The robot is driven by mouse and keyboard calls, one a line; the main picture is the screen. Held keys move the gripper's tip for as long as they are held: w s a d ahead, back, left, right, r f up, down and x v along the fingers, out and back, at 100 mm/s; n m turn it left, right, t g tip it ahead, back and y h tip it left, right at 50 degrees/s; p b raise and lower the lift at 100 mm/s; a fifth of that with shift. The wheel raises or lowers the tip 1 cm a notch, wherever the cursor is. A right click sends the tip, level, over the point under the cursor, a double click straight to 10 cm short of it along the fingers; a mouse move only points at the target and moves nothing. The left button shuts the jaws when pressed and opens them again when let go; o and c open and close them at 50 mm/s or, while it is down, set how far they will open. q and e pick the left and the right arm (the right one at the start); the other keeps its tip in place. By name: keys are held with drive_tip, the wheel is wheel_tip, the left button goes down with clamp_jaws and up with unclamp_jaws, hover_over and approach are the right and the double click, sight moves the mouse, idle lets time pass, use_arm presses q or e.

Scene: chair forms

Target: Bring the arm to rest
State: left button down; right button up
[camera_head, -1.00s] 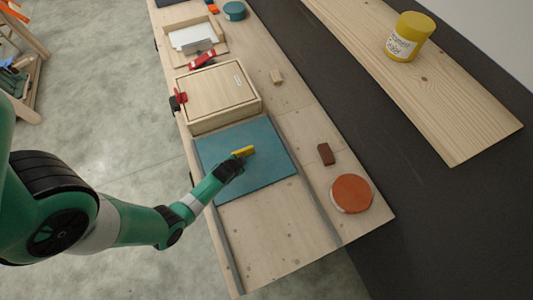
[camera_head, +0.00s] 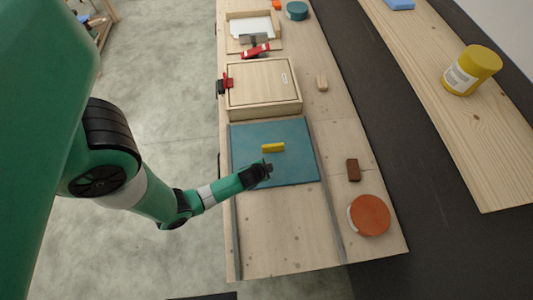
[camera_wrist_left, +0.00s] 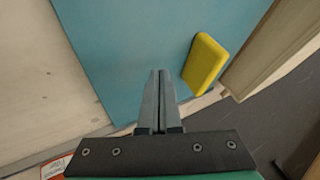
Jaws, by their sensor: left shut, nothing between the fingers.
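My left arm comes in from the left in the head view. Its gripper (camera_head: 266,171) is over the blue board (camera_head: 300,150), near the board's front part. The gripper is shut, with nothing between its fingers. In the left wrist view the two fingers (camera_wrist_left: 160,85) are together over the blue surface. A yellow block (camera_head: 273,148) lies on the board just beyond the gripper, apart from it. The block also shows in the left wrist view (camera_wrist_left: 204,64), right of the fingers. My right gripper is in neither view.
Behind the board stands a wooden box (camera_head: 262,85) with a red clamp (camera_head: 226,82) on its left. An orange round lid (camera_head: 370,215) and a brown block (camera_head: 353,170) lie to the right. The bench's front end is clear.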

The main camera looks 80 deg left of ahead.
use_arm(q)
drive_tip(key=p+v, duration=0.1)
drive_tip(key=v, duration=0.6)
drive_tip(key=shift+a, duration=0.3)
drive_tip(key=shift+r, duration=0.1)
